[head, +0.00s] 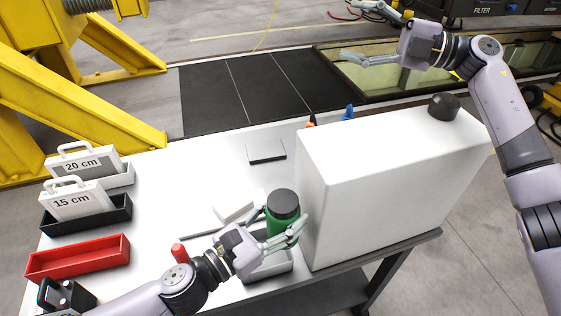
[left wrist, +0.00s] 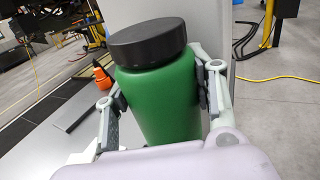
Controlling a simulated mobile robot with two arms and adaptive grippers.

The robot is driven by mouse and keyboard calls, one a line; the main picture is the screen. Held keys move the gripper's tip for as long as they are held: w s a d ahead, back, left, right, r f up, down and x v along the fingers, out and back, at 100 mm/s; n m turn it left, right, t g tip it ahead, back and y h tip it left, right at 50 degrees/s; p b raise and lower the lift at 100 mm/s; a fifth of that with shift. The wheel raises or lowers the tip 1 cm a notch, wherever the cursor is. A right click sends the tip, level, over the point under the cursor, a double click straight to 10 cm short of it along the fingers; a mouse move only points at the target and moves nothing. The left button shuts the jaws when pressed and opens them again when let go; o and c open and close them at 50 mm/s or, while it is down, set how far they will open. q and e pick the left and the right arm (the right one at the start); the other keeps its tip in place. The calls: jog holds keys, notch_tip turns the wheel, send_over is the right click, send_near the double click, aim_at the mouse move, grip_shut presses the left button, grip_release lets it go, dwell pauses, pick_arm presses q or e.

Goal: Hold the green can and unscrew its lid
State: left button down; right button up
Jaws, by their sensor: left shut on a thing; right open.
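The green can (head: 279,228) stands upright near the front of the white table, with its black lid (head: 283,204) on top. In the left wrist view the can (left wrist: 160,100) fills the middle and its lid (left wrist: 147,41) sits on it. My left gripper (head: 283,236) is shut on the can's body, one finger on each side, below the lid. My right gripper (head: 372,42) is open and empty, raised high at the upper right, well away from the can.
A large white box (head: 385,190) stands right beside the can. A grey tray (head: 268,268) is under or behind the gripper. A red tray (head: 78,258) and blocks marked 15 cm (head: 72,200) and 20 cm (head: 85,165) are at left. A black knob (head: 444,106) tops the box.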

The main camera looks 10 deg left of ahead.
jog(key=s+a+f+n+g+h, duration=0.2)
jog(key=s+a+n+g+h, duration=0.25)
jog(key=s+a, duration=0.5)
jog(key=n+t+h, duration=0.2)
jog(key=n+h, duration=0.3)
jog(key=h, duration=0.9)
send_over(281, 200)
jog(key=a, duration=0.1)
jog(key=shift+y, duration=0.25)
notch_tip(281, 200, down, 12)
jog(key=shift+s+r, duration=0.15)
jog(key=shift+r, duration=0.1)
jog(key=shift+d+f, duration=0.15)
jog(key=shift+d, duration=0.15)
jog(key=shift+d+f+h, duration=0.2)
jog(key=shift+f+h, duration=0.15)
jog(key=shift+h, duration=0.05)
notch_tip(281, 200, down, 8)
jog(key=shift+r, duration=0.25)
